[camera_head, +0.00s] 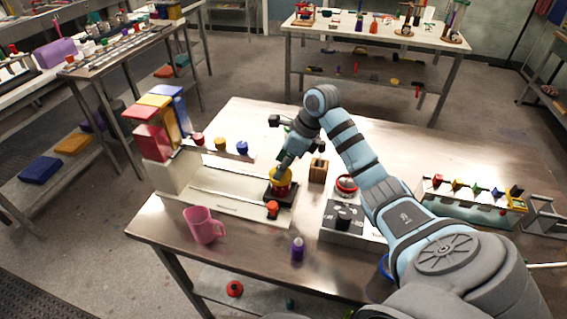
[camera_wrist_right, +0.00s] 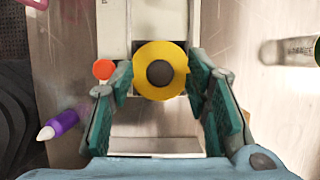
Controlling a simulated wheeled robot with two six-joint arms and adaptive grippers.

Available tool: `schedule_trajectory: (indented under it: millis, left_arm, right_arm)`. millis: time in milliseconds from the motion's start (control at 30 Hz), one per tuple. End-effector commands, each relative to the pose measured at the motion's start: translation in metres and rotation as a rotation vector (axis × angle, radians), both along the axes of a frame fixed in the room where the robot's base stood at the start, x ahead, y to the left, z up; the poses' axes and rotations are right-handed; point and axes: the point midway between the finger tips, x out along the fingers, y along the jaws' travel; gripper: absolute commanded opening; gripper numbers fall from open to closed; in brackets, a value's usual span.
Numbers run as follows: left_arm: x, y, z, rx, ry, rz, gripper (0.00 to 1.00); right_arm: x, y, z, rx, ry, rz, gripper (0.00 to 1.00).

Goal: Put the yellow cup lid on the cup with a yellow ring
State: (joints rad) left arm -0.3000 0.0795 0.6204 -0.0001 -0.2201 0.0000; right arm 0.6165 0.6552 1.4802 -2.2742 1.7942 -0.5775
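A yellow disc-shaped lid (camera_head: 281,176) with a dark round knob sits at the end of the pale rail unit, over a red body (camera_head: 281,188) on a black base. The lid also shows from above in the right wrist view (camera_wrist_right: 143,84). My right gripper (camera_wrist_right: 160,80) is open, its green-padded fingers on either side of the lid with little room. I cannot tell whether they touch it. Whether the part below carries a yellow ring is hidden. A smaller yellow piece (camera_head: 220,142) stands on the back rail between a red and a blue one. My left gripper is out of view.
An orange-red knob (camera_head: 272,208) stands close in front of the lid. A pink mug (camera_head: 201,226) and a purple bottle (camera_head: 297,249) are near the table's front edge. A wooden block (camera_head: 318,171) and a grey control box (camera_head: 343,223) stand to the right.

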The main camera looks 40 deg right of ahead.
Motion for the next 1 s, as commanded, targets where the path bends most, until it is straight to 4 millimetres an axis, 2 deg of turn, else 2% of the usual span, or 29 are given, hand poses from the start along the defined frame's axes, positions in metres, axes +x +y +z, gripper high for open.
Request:
schedule_trajectory:
  millis: [167,267,367,600,700,800,1000]
  left_arm:
    - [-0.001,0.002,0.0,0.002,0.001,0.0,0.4]
    - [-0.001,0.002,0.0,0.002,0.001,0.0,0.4]
    - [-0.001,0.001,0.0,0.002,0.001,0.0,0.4]
    - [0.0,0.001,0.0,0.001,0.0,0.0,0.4]
    - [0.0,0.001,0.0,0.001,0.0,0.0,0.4]
    - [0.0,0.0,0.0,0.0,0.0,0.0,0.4]
    - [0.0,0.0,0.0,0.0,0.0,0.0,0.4]
  right_arm:
    - [0.0,0.0,0.001,0.0,0.0,0.0,0.44]
    - [-0.002,-0.002,0.008,-0.002,-0.002,-0.001,0.44]
    - [-0.008,-0.007,0.027,-0.004,-0.004,0.0,0.44]
    - [-0.028,-0.021,0.088,-0.004,-0.004,-0.001,0.44]
    - [-0.034,-0.026,0.103,0.0,-0.005,-0.002,0.44]
    - [-0.037,-0.027,0.109,0.002,-0.007,-0.001,0.44]
    - [-0.037,-0.027,0.11,0.003,-0.005,0.0,0.44]
